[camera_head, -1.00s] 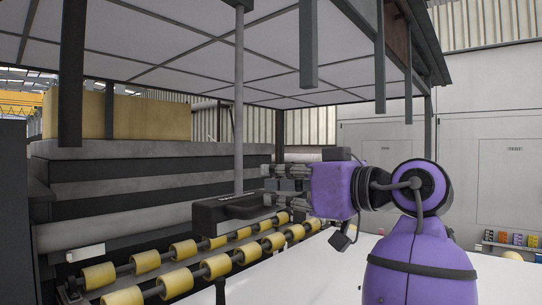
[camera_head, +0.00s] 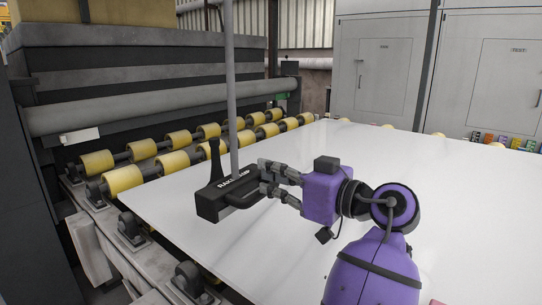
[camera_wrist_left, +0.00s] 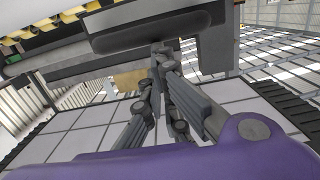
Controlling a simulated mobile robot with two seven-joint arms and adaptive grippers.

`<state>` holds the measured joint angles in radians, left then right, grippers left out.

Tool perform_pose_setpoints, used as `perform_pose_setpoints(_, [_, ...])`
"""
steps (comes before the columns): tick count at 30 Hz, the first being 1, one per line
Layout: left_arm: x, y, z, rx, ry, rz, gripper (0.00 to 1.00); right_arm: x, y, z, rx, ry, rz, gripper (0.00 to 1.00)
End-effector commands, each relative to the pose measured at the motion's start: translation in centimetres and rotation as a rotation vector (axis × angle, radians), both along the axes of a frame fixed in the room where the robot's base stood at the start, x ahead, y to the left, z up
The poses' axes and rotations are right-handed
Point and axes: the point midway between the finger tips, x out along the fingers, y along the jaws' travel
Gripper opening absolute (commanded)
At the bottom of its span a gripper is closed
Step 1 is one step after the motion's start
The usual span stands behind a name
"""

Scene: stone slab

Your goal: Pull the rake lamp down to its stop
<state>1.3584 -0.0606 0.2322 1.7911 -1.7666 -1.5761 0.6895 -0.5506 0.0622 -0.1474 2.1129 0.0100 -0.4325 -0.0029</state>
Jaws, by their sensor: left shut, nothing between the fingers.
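The rake lamp (camera_head: 212,203) is a black box with a lettered top and a handle bar (camera_head: 247,195) on its right side. It hangs on a grey vertical pole (camera_head: 231,90), in front of the white slab in the head view. My left gripper (camera_head: 264,177) is at the handle side of the lamp, its fingers shut with nothing between them. In the left wrist view the dark handle (camera_wrist_left: 150,34) crosses the top, and the fingertips (camera_wrist_left: 163,50) come together at its edge. I cannot tell whether they touch it. My right gripper is not in view.
The white slab (camera_head: 440,190) spreads wide under my left arm and is mostly clear. Yellow rollers (camera_head: 172,163) line its far left side. A grey machine (camera_head: 150,85) stands behind them, and grey cabinets (camera_head: 385,70) stand at the back.

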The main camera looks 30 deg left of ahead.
Motion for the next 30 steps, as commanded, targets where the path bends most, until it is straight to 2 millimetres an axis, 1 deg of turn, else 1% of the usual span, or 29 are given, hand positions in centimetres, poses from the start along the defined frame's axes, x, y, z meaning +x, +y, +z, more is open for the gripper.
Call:
perform_pose_setpoints(1, [0.0, 0.0, -1.5, -0.002, 0.004, 0.001, 0.0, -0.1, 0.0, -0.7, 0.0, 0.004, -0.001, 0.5])
perform_pose_setpoints(3, [0.0, 0.0, -2.6, -0.002, 0.004, 0.001, 0.0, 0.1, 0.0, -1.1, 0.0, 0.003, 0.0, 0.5])
perform_pose_setpoints(6, [0.0, 0.0, -3.6, -0.002, 0.003, 0.0, 0.0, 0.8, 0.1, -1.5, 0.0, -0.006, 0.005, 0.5])
perform_pose_setpoints(9, [0.0, 0.0, -4.2, -0.001, 0.0, 0.0, 0.0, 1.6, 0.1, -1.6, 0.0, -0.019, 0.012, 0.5])
perform_pose_setpoints(14, [0.0, 0.0, -4.4, -0.001, -0.001, 0.0, 0.0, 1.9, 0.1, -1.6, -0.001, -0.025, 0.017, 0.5])
perform_pose_setpoints(25, [0.0, 0.0, -4.4, -0.002, 0.0, 0.0, 0.0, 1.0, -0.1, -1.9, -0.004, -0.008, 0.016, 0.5])
perform_pose_setpoints(30, [-0.1, 0.4, -3.7, -0.001, -0.002, 0.001, 0.0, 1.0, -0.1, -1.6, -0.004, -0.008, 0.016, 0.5])
